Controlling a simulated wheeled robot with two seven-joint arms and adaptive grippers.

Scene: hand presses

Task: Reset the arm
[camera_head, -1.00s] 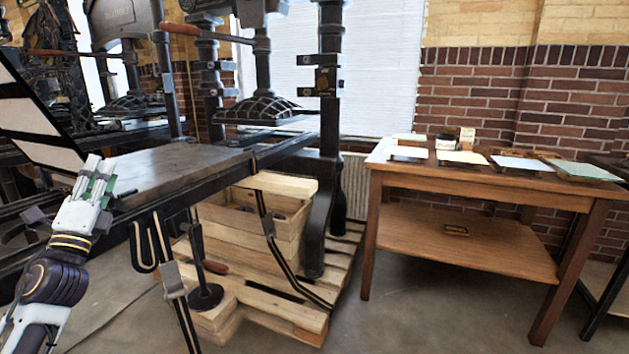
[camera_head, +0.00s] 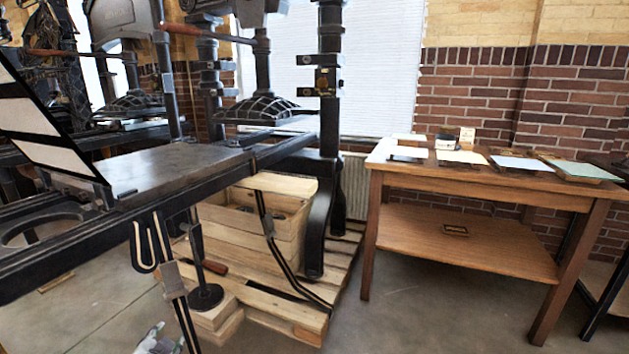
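My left gripper (camera_head: 158,340) shows only in part at the bottom edge, low over the floor and in front of the press. Its fingertips are small and partly cut off, so I cannot tell whether it is open or shut. The rest of my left arm is out of view. My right arm and gripper are not in view. The hand press (camera_head: 180,165) stands at the left, with its flat dark bed extending toward me and a framed panel (camera_head: 40,130) tilted up at the left edge.
A wooden pallet (camera_head: 290,315) and crate (camera_head: 245,225) sit under the press. A wooden table (camera_head: 480,176) with several sheets and plates stands at the right by the brick wall. The floor (camera_head: 420,320) between them is clear.

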